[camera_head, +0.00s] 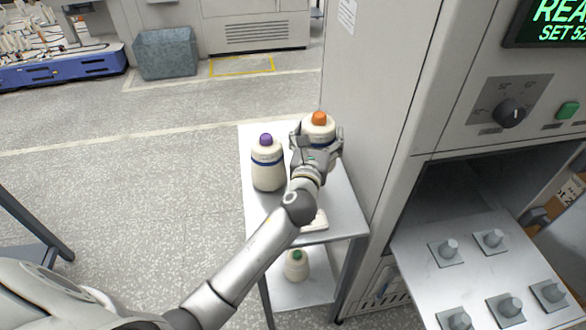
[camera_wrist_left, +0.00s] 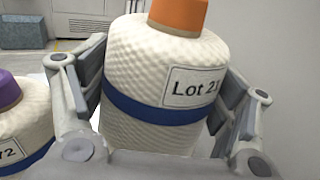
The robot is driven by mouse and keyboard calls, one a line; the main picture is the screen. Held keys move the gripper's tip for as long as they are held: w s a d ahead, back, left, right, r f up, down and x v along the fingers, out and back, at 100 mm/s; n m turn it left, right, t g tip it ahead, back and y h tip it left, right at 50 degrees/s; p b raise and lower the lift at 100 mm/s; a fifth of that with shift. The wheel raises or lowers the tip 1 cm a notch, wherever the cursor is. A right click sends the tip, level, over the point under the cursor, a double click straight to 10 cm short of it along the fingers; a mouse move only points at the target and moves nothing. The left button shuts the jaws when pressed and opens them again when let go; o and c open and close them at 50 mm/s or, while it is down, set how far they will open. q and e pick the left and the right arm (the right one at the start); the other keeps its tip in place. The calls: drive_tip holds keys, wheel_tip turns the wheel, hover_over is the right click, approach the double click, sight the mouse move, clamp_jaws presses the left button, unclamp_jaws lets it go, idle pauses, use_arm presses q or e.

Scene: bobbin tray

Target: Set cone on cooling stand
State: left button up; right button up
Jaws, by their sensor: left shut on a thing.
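A cream yarn cone with an orange top (camera_head: 319,119) is at the far end of a metal stand (camera_head: 350,210). In the left wrist view this cone (camera_wrist_left: 165,75) has a blue band and a label reading "Lot 2" with a further digit partly hidden. My left gripper (camera_head: 316,142) is shut on it, with a finger on each side. The cone's base is hidden, so I cannot tell whether it touches the stand. A second cone with a purple top (camera_head: 267,165) stands upright to its left, on the stand. My right gripper is not in view.
A cone with a green top (camera_head: 296,265) sits on the lower shelf. A large grey machine (camera_head: 375,70) rises right beside the stand. A tray with several pegs (camera_head: 425,262) extends from its opening at the lower right. Open floor (camera_head: 130,190) lies to the left.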

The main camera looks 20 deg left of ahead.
sight(325, 118)
use_arm(q)
drive_tip(key=w+r, duration=0.2)
drive_tip(key=w, duration=0.1)
drive_tip(key=shift+w+r, duration=0.1)
drive_tip(key=shift+w, duration=0.05)
drive_tip(key=shift+w+r, duration=0.2)
drive_tip(key=shift+w, duration=0.15)
drive_tip(key=shift+w+f+y, duration=0.1)
drive_tip(key=shift+f+y, duration=0.2)
wheel_tip(325, 118, down, 5)
drive_tip(key=shift+r+b, duration=0.2)
drive_tip(key=shift+b, duration=0.55)
wheel_tip(325, 118, down, 4)
drive_tip(key=shift+r+b, duration=0.1)
drive_tip(key=shift+b, duration=0.75)
drive_tip(key=shift+f, duration=0.4)
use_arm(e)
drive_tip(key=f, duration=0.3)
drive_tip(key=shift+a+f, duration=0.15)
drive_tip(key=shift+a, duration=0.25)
use_arm(q)
drive_tip(key=o, duration=1.2)
drive_tip(key=shift+f, duration=0.15)
